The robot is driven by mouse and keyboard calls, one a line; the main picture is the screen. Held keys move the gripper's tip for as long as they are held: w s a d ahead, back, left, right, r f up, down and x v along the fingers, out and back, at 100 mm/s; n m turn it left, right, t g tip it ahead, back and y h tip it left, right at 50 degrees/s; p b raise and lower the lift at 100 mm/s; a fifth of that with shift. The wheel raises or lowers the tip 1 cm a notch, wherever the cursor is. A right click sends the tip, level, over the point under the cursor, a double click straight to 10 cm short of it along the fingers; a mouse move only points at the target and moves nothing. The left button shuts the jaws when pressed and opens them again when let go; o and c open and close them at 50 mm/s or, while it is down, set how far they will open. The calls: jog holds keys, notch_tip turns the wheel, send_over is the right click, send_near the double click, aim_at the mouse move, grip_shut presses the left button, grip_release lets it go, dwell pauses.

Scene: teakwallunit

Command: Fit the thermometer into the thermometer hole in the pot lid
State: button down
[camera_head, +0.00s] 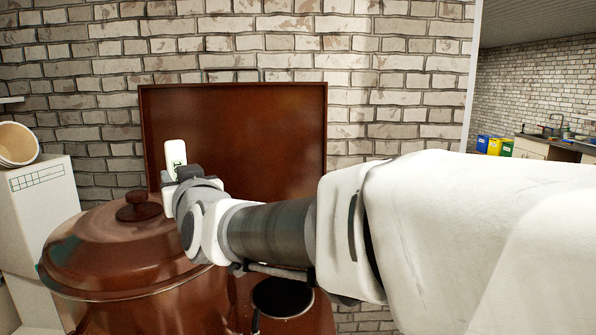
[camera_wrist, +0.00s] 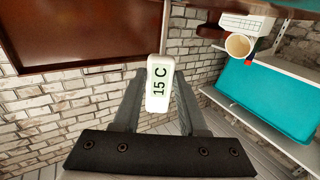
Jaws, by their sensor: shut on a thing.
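The thermometer (camera_head: 175,152) is white with a small display and stands up from my gripper (camera_head: 178,176). In the wrist view the thermometer (camera_wrist: 158,88) reads "15 C" and sits between the two fingers of my gripper (camera_wrist: 160,78), which is shut on it. The pot lid (camera_head: 100,250) is glossy red-brown with a round knob and lies on a large pot (camera_head: 165,315) at the lower left. My gripper is above the lid's right side. The thermometer's lower end is hidden, and I cannot make out the thermometer hole.
A brown panel (camera_head: 245,125) stands against the brick wall behind my gripper. A white box (camera_head: 40,205) with a pale round container (camera_head: 16,144) on it stands left of the pot. A dark round object (camera_head: 282,297) lies below my arm. A turquoise surface (camera_wrist: 265,95) shows in the wrist view.

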jog(key=shift+f+b, duration=2.45)
jog(key=shift+f, duration=0.2)
jog(key=shift+c, duration=1.8)
grip_release()
jog(key=v, duration=1.7)
jog(key=shift+s+d, duration=0.15)
jog(key=shift+d, duration=0.05)
